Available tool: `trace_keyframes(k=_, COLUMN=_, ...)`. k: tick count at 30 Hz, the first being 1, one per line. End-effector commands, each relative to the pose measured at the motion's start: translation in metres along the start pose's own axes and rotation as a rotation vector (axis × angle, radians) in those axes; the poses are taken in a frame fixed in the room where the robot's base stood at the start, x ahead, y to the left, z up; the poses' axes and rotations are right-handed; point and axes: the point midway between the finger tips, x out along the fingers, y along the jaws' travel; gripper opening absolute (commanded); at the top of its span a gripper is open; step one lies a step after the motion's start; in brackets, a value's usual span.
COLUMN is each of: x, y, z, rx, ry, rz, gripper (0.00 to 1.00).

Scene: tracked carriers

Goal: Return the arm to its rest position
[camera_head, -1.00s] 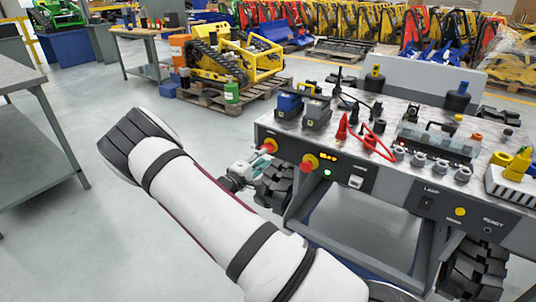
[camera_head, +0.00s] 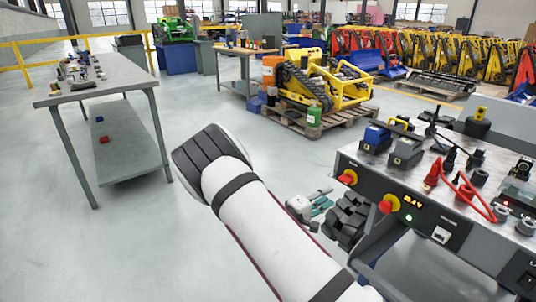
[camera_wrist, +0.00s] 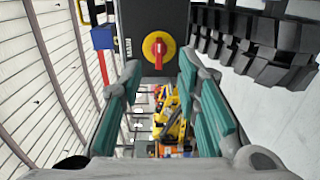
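My arm (camera_head: 262,225) is white with dark bands and bends out in front of me. It reaches toward the left end of the tracked carrier (camera_head: 380,185). My gripper (camera_head: 322,204) has teal finger pads and shows small beyond the forearm, beside the carrier's black track. In the wrist view my gripper (camera_wrist: 160,85) is open, its fingers well apart with nothing held between them. A red and yellow knob (camera_wrist: 159,48) on a dark panel shows ahead between the fingertips. I cannot tell the exact distance between them.
A grey workbench (camera_head: 105,92) with small parts stands at the left. A yellow tracked machine (camera_head: 325,80) sits on a pallet behind. Black track (camera_head: 348,218) is close to my gripper. Clear floor lies between workbench and arm.

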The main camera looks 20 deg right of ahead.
Motion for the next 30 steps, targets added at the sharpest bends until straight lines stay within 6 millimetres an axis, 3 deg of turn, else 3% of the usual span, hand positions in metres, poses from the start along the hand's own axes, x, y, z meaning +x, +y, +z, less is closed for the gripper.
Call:
trace_keyframes(k=4, x=0.001, y=0.009, z=0.005, rx=0.011, ry=-0.028, rz=-0.011, gripper=0.3)
trace_keyframes(k=7, x=0.002, y=0.028, z=0.019, rx=0.03, ry=-0.094, rz=-0.04, gripper=0.3)
trace_keyframes(k=14, x=-0.009, y=0.086, z=0.079, rx=0.086, ry=-0.324, rz=-0.195, gripper=0.3)
trace_keyframes(k=23, x=-0.048, y=0.143, z=0.158, rx=0.142, ry=-0.544, rz=-0.478, gripper=0.3)
trace_keyframes(k=30, x=-0.094, y=0.176, z=0.216, rx=0.186, ry=-0.625, rz=-0.739, gripper=0.3)
